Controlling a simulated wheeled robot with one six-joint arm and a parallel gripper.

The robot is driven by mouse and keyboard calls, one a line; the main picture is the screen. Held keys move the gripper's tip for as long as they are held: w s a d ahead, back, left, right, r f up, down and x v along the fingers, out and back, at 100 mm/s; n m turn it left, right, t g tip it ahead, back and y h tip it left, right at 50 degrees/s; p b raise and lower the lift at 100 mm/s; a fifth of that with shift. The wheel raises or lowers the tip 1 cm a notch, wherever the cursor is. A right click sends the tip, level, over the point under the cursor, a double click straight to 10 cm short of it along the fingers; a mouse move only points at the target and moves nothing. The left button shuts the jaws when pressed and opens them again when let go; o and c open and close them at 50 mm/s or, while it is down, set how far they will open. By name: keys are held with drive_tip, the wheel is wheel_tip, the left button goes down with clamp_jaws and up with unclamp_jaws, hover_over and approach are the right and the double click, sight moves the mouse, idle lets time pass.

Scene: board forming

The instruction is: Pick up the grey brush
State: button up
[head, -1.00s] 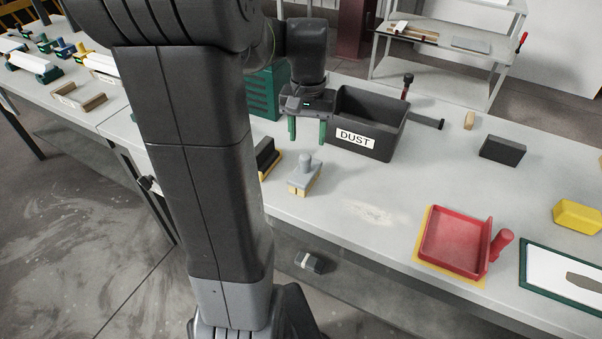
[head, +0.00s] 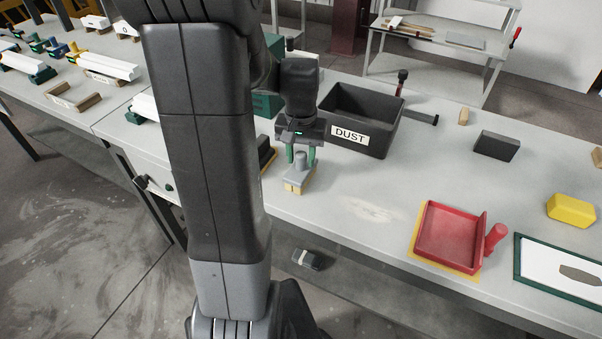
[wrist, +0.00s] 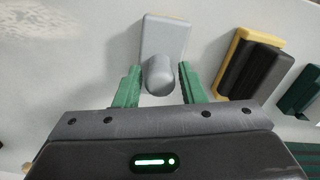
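The grey brush (head: 298,181) lies on the bench, with a grey block, an upright rounded knob and pale yellowish bristles along its lower edge. My gripper (head: 302,156) is above it with its green fingers pointing down on both sides of the knob. In the wrist view, my gripper (wrist: 160,88) is open, and the knob of the grey brush (wrist: 164,38) sits between the fingers with a gap visible on each side. The brush rests on the bench top.
The black DUST bin (head: 385,138) stands just behind and right of my gripper. A black-and-yellow block (wrist: 248,65) lies close beside the brush. A red dustpan (head: 450,235) sits farther right on the bench. Bare bench (head: 350,185) lies between them.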

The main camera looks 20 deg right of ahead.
clamp_jaws()
drive_tip(key=shift+r, duration=0.15)
wheel_tip(320, 180, up, 10)
drive_tip(key=shift+f, duration=0.1)
idle(0.3)
drive_tip(key=c, duration=0.5)
unclamp_jaws()
drive_tip(key=shift+c, duration=0.3)
